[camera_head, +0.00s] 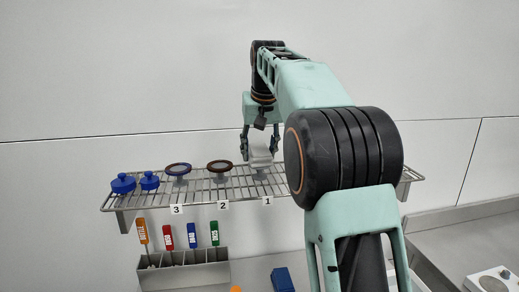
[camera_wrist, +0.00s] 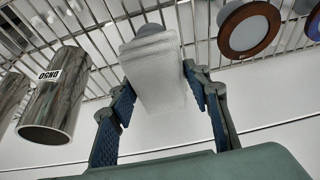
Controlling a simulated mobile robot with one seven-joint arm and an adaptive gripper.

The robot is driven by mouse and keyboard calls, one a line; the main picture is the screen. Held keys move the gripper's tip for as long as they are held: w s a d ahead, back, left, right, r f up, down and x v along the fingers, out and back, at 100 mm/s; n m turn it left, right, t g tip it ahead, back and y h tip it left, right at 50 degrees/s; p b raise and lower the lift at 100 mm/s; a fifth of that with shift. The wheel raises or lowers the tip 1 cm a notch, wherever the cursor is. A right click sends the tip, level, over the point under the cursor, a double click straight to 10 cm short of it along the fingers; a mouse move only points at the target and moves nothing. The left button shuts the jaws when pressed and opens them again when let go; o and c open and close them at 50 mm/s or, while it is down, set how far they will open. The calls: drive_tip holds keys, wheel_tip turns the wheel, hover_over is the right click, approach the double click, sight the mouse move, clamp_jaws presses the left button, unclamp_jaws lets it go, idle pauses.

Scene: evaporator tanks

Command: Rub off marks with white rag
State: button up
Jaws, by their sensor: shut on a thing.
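My gripper (camera_head: 261,146) is over the wire shelf, near the tag 1. In the wrist view my gripper (camera_wrist: 158,80) has its two blue-padded fingers on either side of the white rag (camera_wrist: 160,75), shut on it. The rag is a pale textured cloth, folded over, with a rounded grey piece at its far end. It also shows as a pale shape in the head view (camera_head: 259,157). In the wrist view a metal cylinder (camera_wrist: 55,100) with a streaked surface and a small label is at the left. I cannot tell whether the streaks are marks.
Below, a grey holder (camera_head: 185,275) has several colored-handled tools. A blue block (camera_head: 282,280) lies on the lower surface. My arm hides the shelf's right part.

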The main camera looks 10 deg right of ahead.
wheel_tip(320, 180, up, 4)
drive_tip(key=p, duration=0.4)
drive_tip(key=shift+r, duration=1)
drive_tip(key=shift+r, duration=0.1)
drive_tip(key=shift+r, duration=1.4)
